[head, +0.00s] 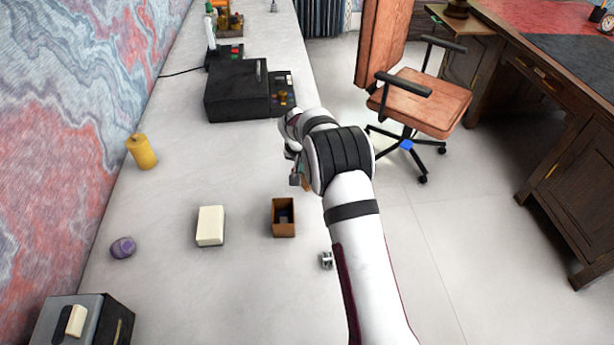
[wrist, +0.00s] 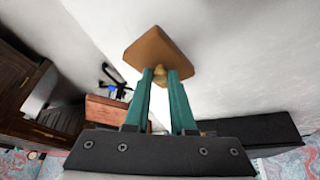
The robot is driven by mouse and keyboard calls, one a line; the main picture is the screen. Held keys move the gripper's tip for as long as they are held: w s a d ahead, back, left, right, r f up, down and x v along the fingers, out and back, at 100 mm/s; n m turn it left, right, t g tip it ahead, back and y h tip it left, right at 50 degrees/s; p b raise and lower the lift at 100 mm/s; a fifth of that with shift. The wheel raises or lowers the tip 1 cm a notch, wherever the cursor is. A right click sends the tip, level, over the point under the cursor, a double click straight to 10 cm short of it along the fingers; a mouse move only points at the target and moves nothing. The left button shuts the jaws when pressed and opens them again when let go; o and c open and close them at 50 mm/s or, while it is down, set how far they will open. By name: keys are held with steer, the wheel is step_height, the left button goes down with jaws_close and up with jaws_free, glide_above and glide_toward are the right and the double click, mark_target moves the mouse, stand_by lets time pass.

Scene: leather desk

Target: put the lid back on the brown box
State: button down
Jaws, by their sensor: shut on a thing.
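The brown box (head: 284,230) stands open on the light counter in the head view, with something dark inside it. The brown lid (wrist: 155,45) is a flat square plate with a small round knob. My gripper (wrist: 160,74) has its two teal fingers shut on that knob, and the lid sits beyond the fingertips. In the head view my gripper (head: 297,179) is partly hidden by my own arm, above and behind the box. Only a small brown bit of the lid (head: 307,186) shows there.
A cream block (head: 210,226) lies left of the box, and a small metal piece (head: 327,260) lies to its right front. A black machine (head: 237,95) stands behind. A yellow cylinder (head: 141,152), purple stone (head: 122,247) and dark appliance (head: 85,320) are on the left.

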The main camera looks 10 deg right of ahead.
steer(key=s+d+r, duration=0.5)
steer(key=d+r, duration=0.2)
steer(key=d, duration=0.3)
steer(key=s+a+r+n+y, duration=0.1)
steer(key=s+a+n, duration=0.3)
steer(key=a, duration=0.5)
steer(key=s+a+r+n+y, duration=0.1)
steer(key=s+a+n+y, duration=0.2)
steer(key=a, duration=0.5)
steer(key=shift+h, duration=0.6)
steer(key=shift+s+a+f, duration=0.1)
steer(key=shift+f, duration=1.45)
steer(key=shift+s+f, duration=0.1)
steer(key=shift+f, duration=1.45)
steer(key=shift+f, duration=0.15)
steer(key=shift+c, duration=1)
jaws_free()
step_height(320, 180, up, 7)
